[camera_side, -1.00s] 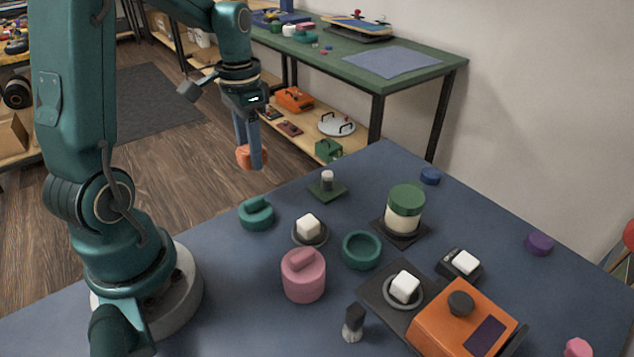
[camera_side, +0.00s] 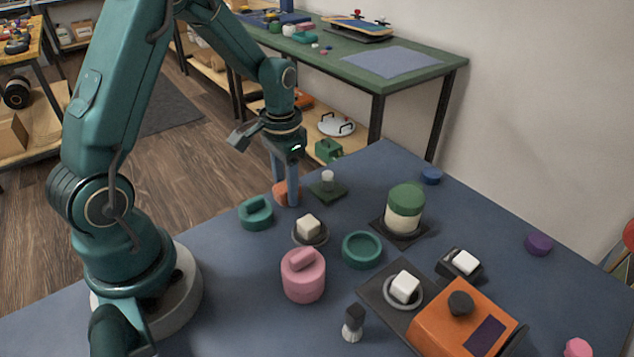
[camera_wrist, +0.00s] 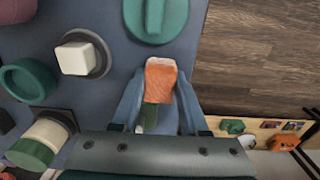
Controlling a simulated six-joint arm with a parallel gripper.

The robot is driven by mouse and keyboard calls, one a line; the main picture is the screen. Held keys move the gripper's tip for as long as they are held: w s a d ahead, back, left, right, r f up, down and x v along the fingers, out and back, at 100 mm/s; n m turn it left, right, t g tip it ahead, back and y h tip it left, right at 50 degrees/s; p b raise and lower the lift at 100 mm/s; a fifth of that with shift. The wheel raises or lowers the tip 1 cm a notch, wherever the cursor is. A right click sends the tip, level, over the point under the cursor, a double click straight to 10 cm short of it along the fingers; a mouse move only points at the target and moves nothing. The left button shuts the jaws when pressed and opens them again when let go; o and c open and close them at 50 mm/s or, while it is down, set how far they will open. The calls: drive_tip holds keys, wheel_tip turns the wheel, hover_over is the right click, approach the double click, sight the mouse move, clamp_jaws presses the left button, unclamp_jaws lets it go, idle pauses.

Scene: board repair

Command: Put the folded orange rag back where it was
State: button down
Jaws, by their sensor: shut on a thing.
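The folded orange rag (camera_side: 281,190) is held between the fingers of my gripper (camera_side: 286,196), near the far left edge of the blue table (camera_side: 225,262). In the wrist view the orange rag (camera_wrist: 160,78) sits between the two blue fingertips (camera_wrist: 160,88), with both fingers against its sides. In the side view a finger hides part of the rag. I cannot tell whether the rag touches the table or is just above it.
Close by are a teal lidded piece (camera_side: 256,213), a small green plate with a white-topped peg (camera_side: 327,187) and a white block on a round base (camera_side: 309,228). A pink pot (camera_side: 303,276), a green-lidded jar (camera_side: 405,210) and an orange device (camera_side: 460,318) stand further right.

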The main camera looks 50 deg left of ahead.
drive_tip(key=shift+f, duration=0.1)
drive_tip(key=shift+c, duration=2.1)
unclamp_jaws()
wheel_tip(320, 180, up, 11)
drive_tip(key=s+d+r+t, duration=0.4)
drive_tip(key=s+d+t, duration=0.1)
drive_tip(key=s+d, duration=0.4)
drive_tip(key=shift+s+d+r+t, duration=0.2)
drive_tip(key=shift+s+d+t, duration=0.15)
drive_tip(key=shift+s, duration=1)
